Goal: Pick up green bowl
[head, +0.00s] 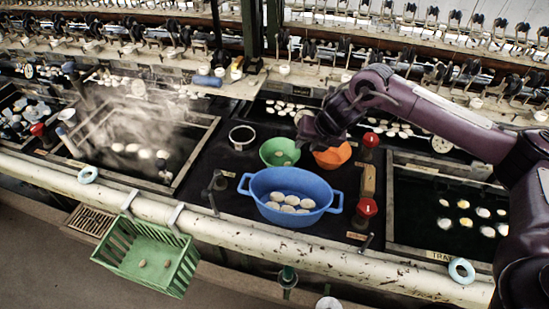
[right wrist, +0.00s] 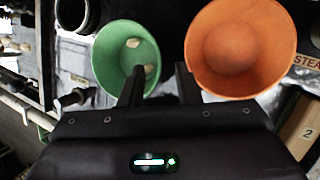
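The green bowl (head: 272,149) stands on the dark bench behind the blue basin (head: 262,185), left of the orange bowl (head: 332,158). My right gripper (head: 309,136) is above and beside the two bowls. In the right wrist view, my right gripper (right wrist: 160,82) is open and empty. Its left finger overlaps the lower right rim of the green bowl (right wrist: 108,57), which has pale pieces inside. Its right finger is by the left edge of the orange bowl (right wrist: 240,50). I cannot tell whether either finger touches a bowl. My left gripper is not in view.
The blue two-handled basin holds several pale cocoons. Red-capped valves (head: 367,207) stand to its right. A white-rimmed dark cup (head: 242,136) is left of the green bowl. A green basket (head: 150,255) hangs on the front rail. Water troughs lie on both sides.

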